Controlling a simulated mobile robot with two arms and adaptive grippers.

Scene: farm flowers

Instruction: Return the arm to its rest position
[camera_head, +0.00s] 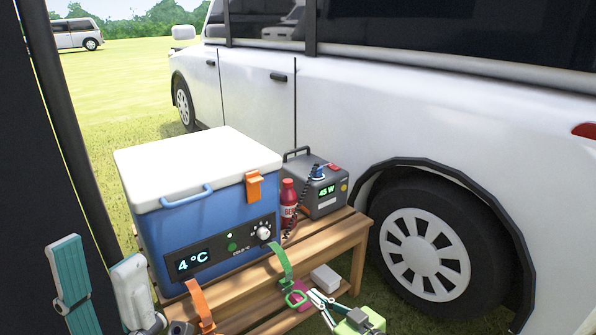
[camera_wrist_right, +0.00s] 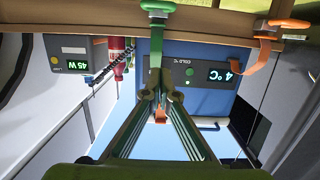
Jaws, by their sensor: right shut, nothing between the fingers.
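My right gripper (camera_head: 316,293) is at the lower middle of the head view, in front of the bench. Its fingers are shut with nothing between them; in the wrist view their tips (camera_wrist_right: 165,72) meet, near the green strap in that picture. My left gripper (camera_head: 102,258) is at the lower left of the head view, close to the camera. Its teal-and-white fingers stand apart, and no object shows between them. The right arm behind the gripper is mostly out of frame.
A blue cooler (camera_head: 210,231) with a white lid stands on a wooden bench (camera_head: 345,235). Beside it are a red bottle (camera_head: 289,205) and a grey power box (camera_head: 327,192). A green strap (camera_head: 279,262) and an orange strap (camera_head: 199,303) hang at its front. A white vehicle (camera_head: 400,110) stands behind.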

